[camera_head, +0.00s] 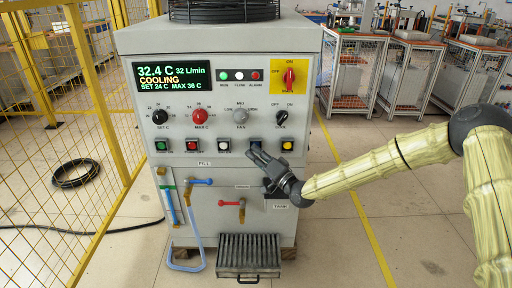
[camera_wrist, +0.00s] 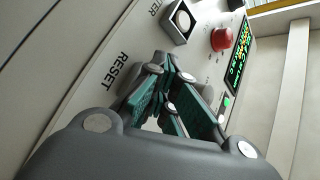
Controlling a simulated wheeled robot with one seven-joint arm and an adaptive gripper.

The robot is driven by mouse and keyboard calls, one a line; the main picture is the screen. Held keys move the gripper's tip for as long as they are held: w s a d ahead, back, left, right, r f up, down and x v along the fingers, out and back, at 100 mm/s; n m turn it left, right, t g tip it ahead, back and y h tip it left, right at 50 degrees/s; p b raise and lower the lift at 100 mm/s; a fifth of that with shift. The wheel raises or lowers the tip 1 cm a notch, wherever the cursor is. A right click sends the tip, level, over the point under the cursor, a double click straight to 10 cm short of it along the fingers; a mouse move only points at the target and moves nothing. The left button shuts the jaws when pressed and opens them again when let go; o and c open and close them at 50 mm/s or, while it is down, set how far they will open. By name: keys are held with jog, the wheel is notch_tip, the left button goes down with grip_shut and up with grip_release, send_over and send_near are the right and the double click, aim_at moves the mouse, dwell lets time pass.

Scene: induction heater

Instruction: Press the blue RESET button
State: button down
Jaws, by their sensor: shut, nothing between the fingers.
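The blue RESET button (camera_head: 256,142) is in the row of push buttons on the grey cabinet's front, between the white button (camera_head: 223,145) and the yellow button (camera_head: 287,146). My gripper covers most of it in the head view. My gripper (camera_head: 254,152) is shut and empty, with its fingertips at or just in front of that button. In the wrist view the shut fingers (camera_wrist: 163,72) lie beside the RESET label (camera_wrist: 122,70) and hide the button there. I cannot tell whether the fingertips touch it.
The cabinet display (camera_head: 172,76) reads 32.4 C and COOLING. Knobs sit above the button row, including a red one (camera_head: 199,116) and a dark one (camera_head: 282,117). Valves with blue (camera_head: 200,181) and red (camera_head: 230,203) handles stick out below.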

jog(key=shift+s, duration=0.85)
jog(key=shift+s+p, duration=0.6)
jog(key=shift+s, duration=1.9)
jog(key=shift+s, duration=0.1)
jog(key=s+p, duration=0.1)
jog(key=s, duration=1)
